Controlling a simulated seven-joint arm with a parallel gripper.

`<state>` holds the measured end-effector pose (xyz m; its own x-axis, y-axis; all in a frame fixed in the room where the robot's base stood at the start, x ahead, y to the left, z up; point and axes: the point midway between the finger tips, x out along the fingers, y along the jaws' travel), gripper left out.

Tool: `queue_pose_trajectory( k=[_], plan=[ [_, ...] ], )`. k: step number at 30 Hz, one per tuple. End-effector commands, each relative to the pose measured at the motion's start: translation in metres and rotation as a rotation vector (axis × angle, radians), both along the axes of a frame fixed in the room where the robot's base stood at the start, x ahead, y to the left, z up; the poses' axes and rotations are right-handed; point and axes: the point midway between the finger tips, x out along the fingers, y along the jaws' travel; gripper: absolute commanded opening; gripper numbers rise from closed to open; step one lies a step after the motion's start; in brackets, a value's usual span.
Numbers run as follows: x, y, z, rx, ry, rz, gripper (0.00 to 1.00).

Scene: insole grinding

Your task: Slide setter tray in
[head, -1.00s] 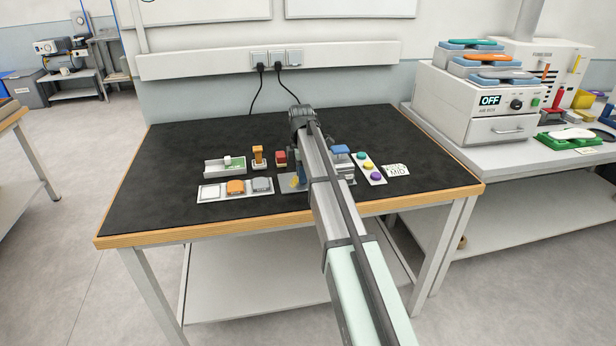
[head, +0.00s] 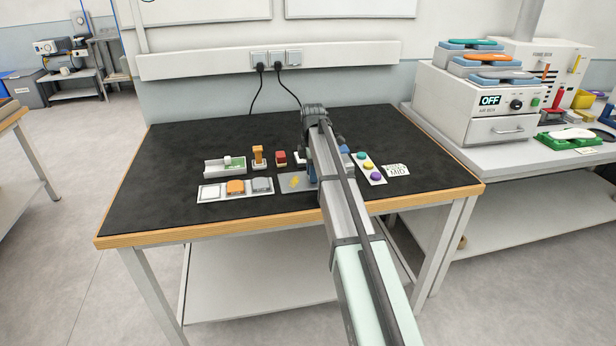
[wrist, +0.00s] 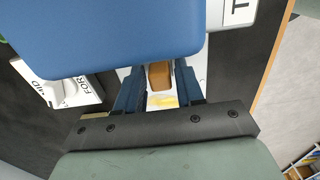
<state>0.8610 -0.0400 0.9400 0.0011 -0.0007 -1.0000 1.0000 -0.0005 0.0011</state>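I cannot tell for certain which thing is the setter tray. In the wrist view my gripper (wrist: 160,85) has its two dark blue fingers apart, and a brown block (wrist: 159,75) shows between them. Whether they touch it is unclear. A white surface with a yellow patch (wrist: 163,101) shows nearer the palm. A large blue block (wrist: 125,35) fills the upper left and hides what lies beneath it. In the head view my arm hides the fingertips and most of a blue-topped item (head: 344,150). A grey plate with a yellow mark (head: 294,183) lies left of my arm.
A card (head: 397,170) lies right. The back left is clear.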

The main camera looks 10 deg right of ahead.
Motion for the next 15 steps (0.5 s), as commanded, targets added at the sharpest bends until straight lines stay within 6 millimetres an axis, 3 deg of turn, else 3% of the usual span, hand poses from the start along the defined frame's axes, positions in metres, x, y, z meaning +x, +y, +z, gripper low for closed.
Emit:
queue_pose_trajectory(
  k=[15],
  plan=[
    [0.0001, 0.0003, 0.0075, 0.001, 0.000, 0.000, 0.43]
  ],
)
